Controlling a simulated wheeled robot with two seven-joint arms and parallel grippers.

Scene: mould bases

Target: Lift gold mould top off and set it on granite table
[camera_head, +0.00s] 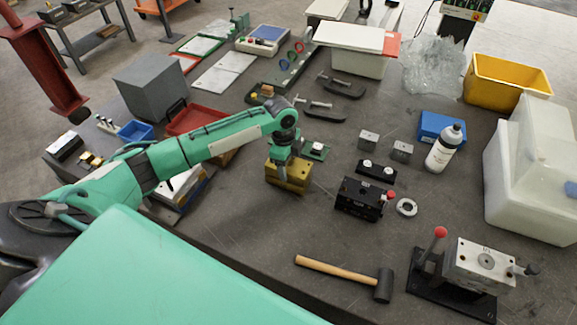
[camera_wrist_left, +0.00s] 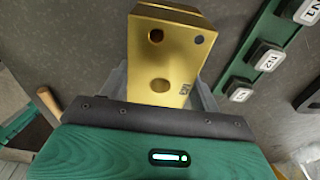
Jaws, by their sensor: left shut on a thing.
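The gold mould (camera_head: 290,178) is a block near the middle of the dark table, at the end of my left arm. My left gripper (camera_head: 281,158) points down and is shut on the gold mould top. In the left wrist view the gold top face (camera_wrist_left: 165,60) shows round holes and a small square mark, with the fingers (camera_wrist_left: 160,88) on either side of it. A thin gold edge shows beyond its far side. I cannot tell whether the top is apart from its base. The dark granite table (camera_head: 235,220) has bare surface around the mould. My right gripper is out of view.
A green holder (camera_head: 316,151) with black labelled pieces stands close beside the mould. A black mould block (camera_head: 360,198), a steel ring (camera_head: 406,207) and a white bottle (camera_head: 444,149) are to the right. A mallet (camera_head: 345,273) lies in front. A red tray (camera_head: 195,118) is at left.

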